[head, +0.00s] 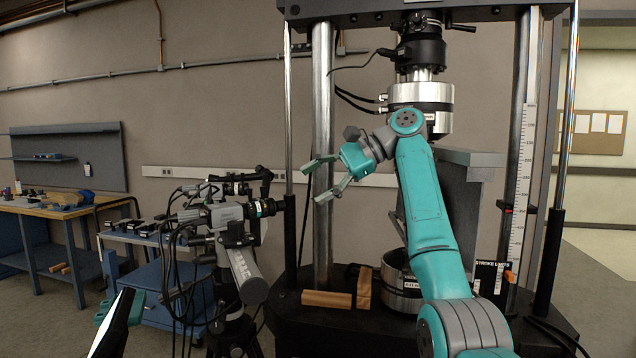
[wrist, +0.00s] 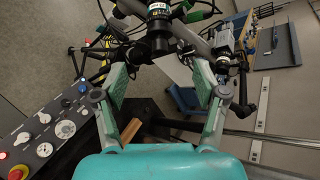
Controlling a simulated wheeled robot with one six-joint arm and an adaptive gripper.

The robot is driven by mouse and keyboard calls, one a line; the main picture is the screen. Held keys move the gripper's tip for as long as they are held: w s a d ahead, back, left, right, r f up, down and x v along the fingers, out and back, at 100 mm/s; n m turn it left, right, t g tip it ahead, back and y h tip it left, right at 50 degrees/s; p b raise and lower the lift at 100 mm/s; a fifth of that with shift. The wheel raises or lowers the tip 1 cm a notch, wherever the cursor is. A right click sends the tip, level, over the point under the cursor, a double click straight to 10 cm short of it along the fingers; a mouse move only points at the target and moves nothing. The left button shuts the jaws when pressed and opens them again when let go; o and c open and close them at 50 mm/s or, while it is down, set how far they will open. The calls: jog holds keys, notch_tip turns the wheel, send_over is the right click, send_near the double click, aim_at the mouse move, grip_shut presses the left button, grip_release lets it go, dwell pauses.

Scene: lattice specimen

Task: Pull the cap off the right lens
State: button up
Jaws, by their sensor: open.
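Two cameras with lenses stand on a stand at the left in the head view. The nearer lens (head: 265,208) and the farther lens (head: 240,188) point right, towards the test machine. In the wrist view one lens (wrist: 158,12), with a coloured ring, is centred ahead of my fingers. Its front end is a dark cap-like cylinder (wrist: 158,43). The other lens (wrist: 223,63) is at the right, partly beside my right finger. Which is the task's right lens is not marked. My gripper (head: 322,180) is open and empty, apart from the lenses; its fingers also show in the wrist view (wrist: 160,80).
The test machine's steel column (head: 322,110) stands just behind my gripper. A wooden block (head: 327,299) lies on the machine base. A control panel (wrist: 50,130) with knobs and buttons shows at lower left in the wrist view. Cables hang around the cameras. A workbench (head: 60,207) is far left.

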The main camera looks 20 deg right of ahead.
aim_at(280, 203)
jog(key=x, duration=1)
jog(key=shift+w+a+f, duration=0.1)
jog(key=shift+a+f, duration=0.05)
jog(key=shift+c, duration=0.2)
jog(key=c, duration=1.1)
